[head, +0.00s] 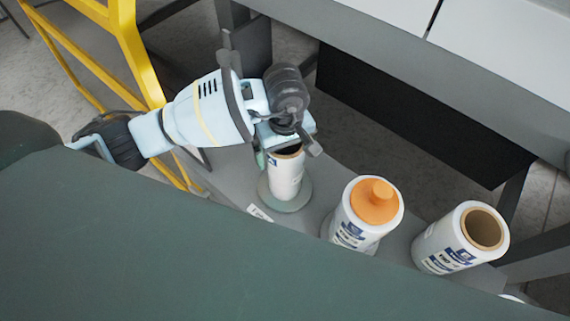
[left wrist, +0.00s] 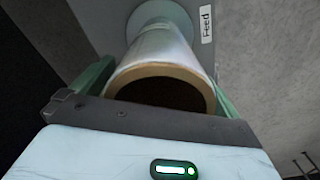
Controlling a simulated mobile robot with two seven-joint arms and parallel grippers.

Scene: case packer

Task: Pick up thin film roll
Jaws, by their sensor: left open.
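The thin film roll (head: 287,180) is a slim white roll standing upright on a round grey-green base (head: 296,203) in the head view. My left gripper (head: 286,153) is over its top end, pointing down. In the left wrist view the roll (left wrist: 160,48) shows its brown core rim and dark hollow. The open green fingers of my left gripper (left wrist: 163,92) lie on either side of the roll's top. I cannot tell whether they touch it. My right gripper is not in view.
A wider roll with an orange plug (head: 375,200) and another wide roll with an open brown core (head: 443,246) stand to the right on the same grey shelf. A yellow frame (head: 140,50) is behind my left arm. A "Feed" label (left wrist: 207,38) lies beside the base.

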